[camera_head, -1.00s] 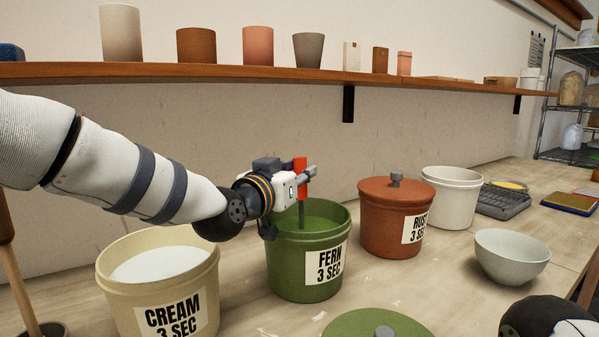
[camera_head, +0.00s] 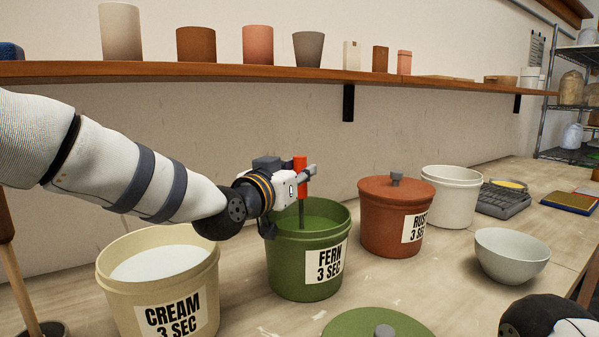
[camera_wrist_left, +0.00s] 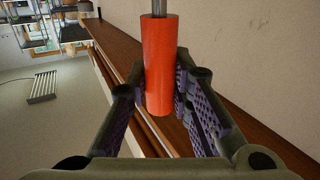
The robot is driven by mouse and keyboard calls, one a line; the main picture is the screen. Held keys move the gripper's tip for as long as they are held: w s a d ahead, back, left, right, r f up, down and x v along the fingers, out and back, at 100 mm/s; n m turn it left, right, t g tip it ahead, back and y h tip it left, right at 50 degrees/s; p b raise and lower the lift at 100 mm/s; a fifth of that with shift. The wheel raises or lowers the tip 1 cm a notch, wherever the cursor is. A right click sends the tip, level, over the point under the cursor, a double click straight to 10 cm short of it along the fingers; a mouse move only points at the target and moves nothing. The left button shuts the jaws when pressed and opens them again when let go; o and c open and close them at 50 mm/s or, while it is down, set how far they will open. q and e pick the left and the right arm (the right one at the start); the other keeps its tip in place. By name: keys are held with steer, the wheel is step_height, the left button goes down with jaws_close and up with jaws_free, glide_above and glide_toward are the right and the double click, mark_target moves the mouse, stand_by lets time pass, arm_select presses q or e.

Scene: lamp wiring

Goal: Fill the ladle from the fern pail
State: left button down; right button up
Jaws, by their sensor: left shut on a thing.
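The fern pail (camera_head: 290,265) is green, labelled "FERN 3 SEC", and open with green glaze inside. My left gripper (camera_head: 303,178) is above its rim, shut on the red handle of the ladle (camera_head: 300,164). The red handle also shows between the fingers of my left gripper (camera_wrist_left: 168,90) in the left wrist view, with a metal rod beyond it. In the head view the ladle's thin dark shaft runs down into the pail. Its bowl is hidden inside the pail. Part of my right arm shows at the bottom right; its gripper is out of view.
An open cream pail (camera_head: 125,300) stands left of the fern pail. A lidded rust pail (camera_head: 388,235), a white pail (camera_head: 452,212) and a pale bowl (camera_head: 512,262) stand to the right. A green lid (camera_head: 350,325) lies in front. A shelf (camera_head: 250,72) with pots runs along the wall.

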arm_select(q)
steer(key=shift+r, duration=0.1)
steer(key=shift+r+p, duration=0.6)
steer(key=shift+r, duration=5.05)
arm_select(e)
steer(key=shift+w+r+t, duration=0.5)
steer(key=shift+w+r, duration=0.45)
steer(key=shift+w, duration=0.1)
